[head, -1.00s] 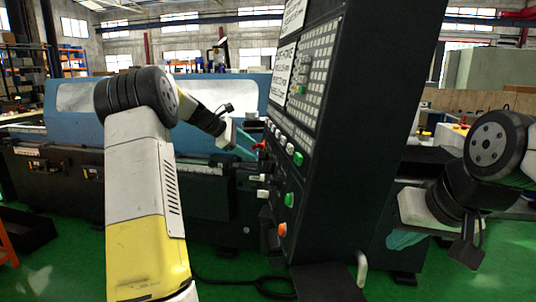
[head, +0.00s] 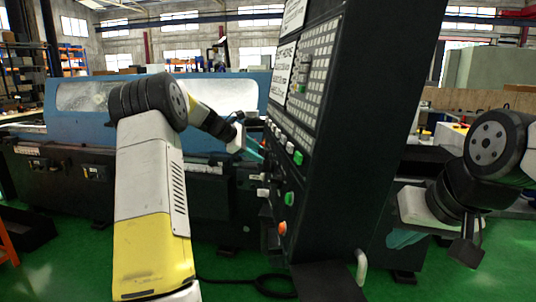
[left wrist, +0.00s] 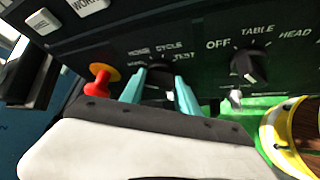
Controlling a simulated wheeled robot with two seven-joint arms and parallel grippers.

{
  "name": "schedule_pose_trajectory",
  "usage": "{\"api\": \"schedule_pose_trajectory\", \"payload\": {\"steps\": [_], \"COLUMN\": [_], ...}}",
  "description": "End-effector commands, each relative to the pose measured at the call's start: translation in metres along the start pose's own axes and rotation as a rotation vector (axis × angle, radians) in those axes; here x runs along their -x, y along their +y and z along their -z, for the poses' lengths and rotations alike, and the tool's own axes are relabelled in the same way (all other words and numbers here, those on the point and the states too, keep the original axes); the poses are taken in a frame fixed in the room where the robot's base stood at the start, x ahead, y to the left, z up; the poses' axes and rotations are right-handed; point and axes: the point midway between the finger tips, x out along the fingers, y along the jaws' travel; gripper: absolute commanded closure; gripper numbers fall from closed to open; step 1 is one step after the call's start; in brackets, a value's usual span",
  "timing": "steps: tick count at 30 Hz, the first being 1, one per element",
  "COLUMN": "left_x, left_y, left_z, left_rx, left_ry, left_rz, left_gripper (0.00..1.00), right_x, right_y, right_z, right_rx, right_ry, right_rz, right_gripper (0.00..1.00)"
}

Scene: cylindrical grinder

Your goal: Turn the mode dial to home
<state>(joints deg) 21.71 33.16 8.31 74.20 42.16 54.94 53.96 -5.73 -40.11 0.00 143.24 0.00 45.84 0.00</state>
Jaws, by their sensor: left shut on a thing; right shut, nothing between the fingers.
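The black mode dial (left wrist: 160,72) is in the left wrist view, below the labels HOME, CYCLE and TEST. My left gripper (left wrist: 159,84) is shut on it, with one teal finger on each side. Its pointer direction is hidden. In the head view the left gripper (head: 257,152) reaches the left edge of the tall black control panel (head: 345,150); the dial is not visible there. My right gripper (head: 403,240) shows only partly at the panel's right side; its teal fingers are shut and empty, away from the dial.
A red mushroom button (left wrist: 98,82) on a yellow ring sits just left of the dial. A black TABLE/HEAD knob (left wrist: 248,66) and a small silver toggle (left wrist: 236,98) are to the right. Green, white and orange buttons (head: 290,198) line the panel's edge.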

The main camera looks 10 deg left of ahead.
Motion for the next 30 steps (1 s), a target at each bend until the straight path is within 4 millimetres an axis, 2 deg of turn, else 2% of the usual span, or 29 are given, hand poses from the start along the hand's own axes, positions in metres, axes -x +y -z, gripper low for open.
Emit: {"api": "schedule_pose_trajectory", "payload": {"steps": [11, 30], "left_x": [0.0009, 0.0], "left_y": [-0.0014, -0.0053], "left_z": [0.0003, 0.0028], "left_rx": [-0.079, -0.466], "left_ry": [0.001, 0.001], "left_rz": [-0.054, -0.311], "left_gripper": [1.0, 1.0], "right_x": [0.0, 0.0], "right_y": [0.0, 0.0], "right_z": [0.0, 0.0], "right_rx": [0.0, 0.0], "right_ry": [0.0, 0.0], "right_rz": [0.0, 0.0], "right_gripper": [1.0, 1.0]}}
